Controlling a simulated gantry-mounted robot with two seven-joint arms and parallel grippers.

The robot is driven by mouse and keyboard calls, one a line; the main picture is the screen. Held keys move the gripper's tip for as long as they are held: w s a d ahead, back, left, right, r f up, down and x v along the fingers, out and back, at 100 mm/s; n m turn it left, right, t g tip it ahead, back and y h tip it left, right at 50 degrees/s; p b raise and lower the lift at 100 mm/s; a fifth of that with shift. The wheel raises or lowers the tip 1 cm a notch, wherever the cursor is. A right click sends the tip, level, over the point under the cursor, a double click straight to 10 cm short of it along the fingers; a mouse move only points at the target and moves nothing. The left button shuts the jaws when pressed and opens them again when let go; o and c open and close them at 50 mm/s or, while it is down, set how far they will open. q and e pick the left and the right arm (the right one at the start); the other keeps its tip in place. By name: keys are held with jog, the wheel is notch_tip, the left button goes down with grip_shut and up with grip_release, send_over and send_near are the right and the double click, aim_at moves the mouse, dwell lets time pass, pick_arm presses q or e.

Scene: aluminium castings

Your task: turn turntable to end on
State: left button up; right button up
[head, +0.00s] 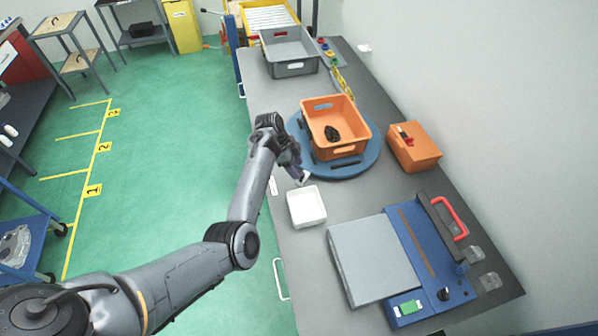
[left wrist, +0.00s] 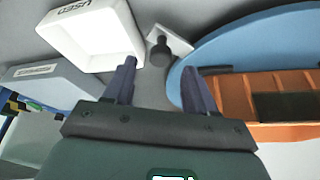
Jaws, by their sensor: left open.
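The blue round turntable (head: 366,166) lies on the grey bench and carries an orange crate (head: 345,152) with a small black object (head: 331,132) inside. The crate sits slightly askew to the bench edges. In the left wrist view the turntable rim (left wrist: 215,52) and the crate's side (left wrist: 240,100) show at right. My left gripper (head: 304,179) is beside the near left edge of the turntable, open and empty, with its fingers (left wrist: 158,80) apart. Between them in the wrist view is a dark knob on a pale plate (left wrist: 180,42). I cannot tell whether a finger touches anything. The right gripper is out of view.
A white tray (head: 318,221) labelled USED stands just in front of my left gripper. A grey and blue machine (head: 420,262) fills the near bench. An orange box (head: 428,160) is right of the turntable. A grey crate (head: 288,73) stands at the far end.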

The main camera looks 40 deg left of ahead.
pick_arm(q)
jog(key=shift+x, duration=1.7)
grip_shut()
